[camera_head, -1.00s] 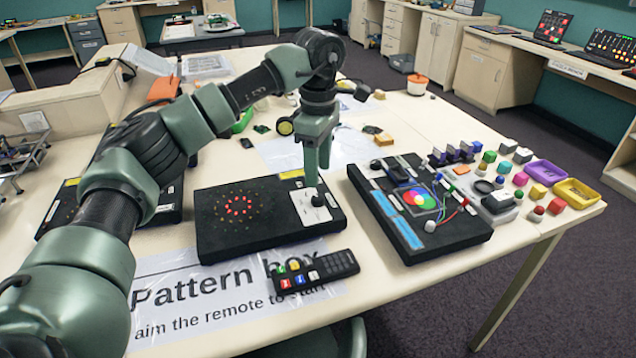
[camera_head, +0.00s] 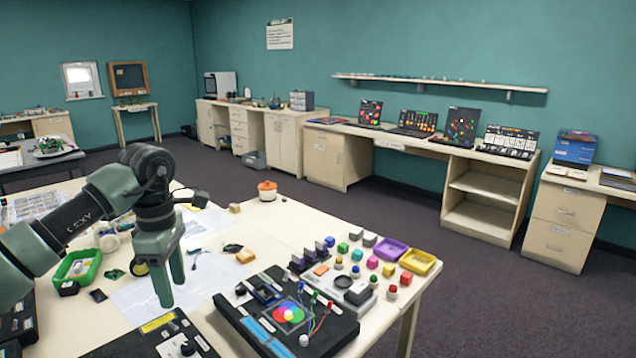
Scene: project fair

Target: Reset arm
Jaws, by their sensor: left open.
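My left gripper (camera_head: 172,290) comes in from the left and points down. It hangs above the table, with its two fingers apart and nothing between them. Below and in front of it is the black pattern box (camera_head: 130,345), cut off by the lower edge of the view. A pale panel with a dark knob (camera_head: 186,347) shows on its right part. The gripper appears apart from the box. My right gripper is not in view.
A black board with a colour-circle display (camera_head: 290,318) lies to the right. Purple (camera_head: 391,249) and yellow (camera_head: 418,262) trays and small coloured blocks stand near the table's right edge. A green tray (camera_head: 78,267) is at left. Open floor (camera_head: 400,215) lies beyond the table.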

